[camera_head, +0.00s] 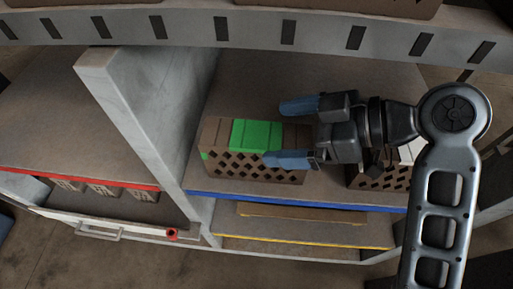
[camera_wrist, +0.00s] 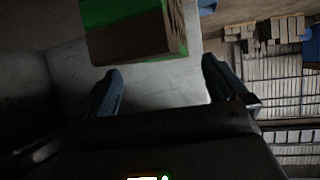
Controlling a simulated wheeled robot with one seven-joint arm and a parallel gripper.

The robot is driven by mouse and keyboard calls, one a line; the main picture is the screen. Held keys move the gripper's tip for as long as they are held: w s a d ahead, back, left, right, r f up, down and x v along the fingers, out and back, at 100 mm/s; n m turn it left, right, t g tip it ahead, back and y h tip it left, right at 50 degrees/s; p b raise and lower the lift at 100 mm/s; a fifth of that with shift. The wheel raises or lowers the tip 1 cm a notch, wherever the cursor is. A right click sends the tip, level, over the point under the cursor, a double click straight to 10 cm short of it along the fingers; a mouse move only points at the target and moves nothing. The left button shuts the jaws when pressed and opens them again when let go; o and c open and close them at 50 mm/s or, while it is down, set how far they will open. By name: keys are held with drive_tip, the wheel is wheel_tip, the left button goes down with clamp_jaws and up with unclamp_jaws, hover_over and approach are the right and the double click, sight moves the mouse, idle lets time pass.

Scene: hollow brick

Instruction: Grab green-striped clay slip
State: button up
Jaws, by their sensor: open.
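The green-striped clay slip (camera_head: 257,135) is a brown hollow brick with a bright green band and a green patch at its left end. My gripper (camera_head: 283,133) is open, with blue fingertips over the right part of the brick in the head view. In the wrist view the brick (camera_wrist: 135,30) is ahead at the top, beyond the open fingers (camera_wrist: 162,85). Nothing is between the fingers. Part of the brick's right end is hidden by the gripper.
A second hollow brick (camera_head: 395,178) lies to the right, partly behind my arm. A pale upright divider (camera_head: 140,130) stands left of the green-striped brick. Lower shelves with a yellow edge (camera_head: 300,238) are below. A red-edged shelf (camera_head: 80,177) is at left.

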sight(262, 134)
drive_tip(key=shift+x, duration=1.85)
drive_tip(key=shift+c, duration=0.5)
drive_tip(key=c, duration=1.1)
drive_tip(key=shift+c, duration=0.4)
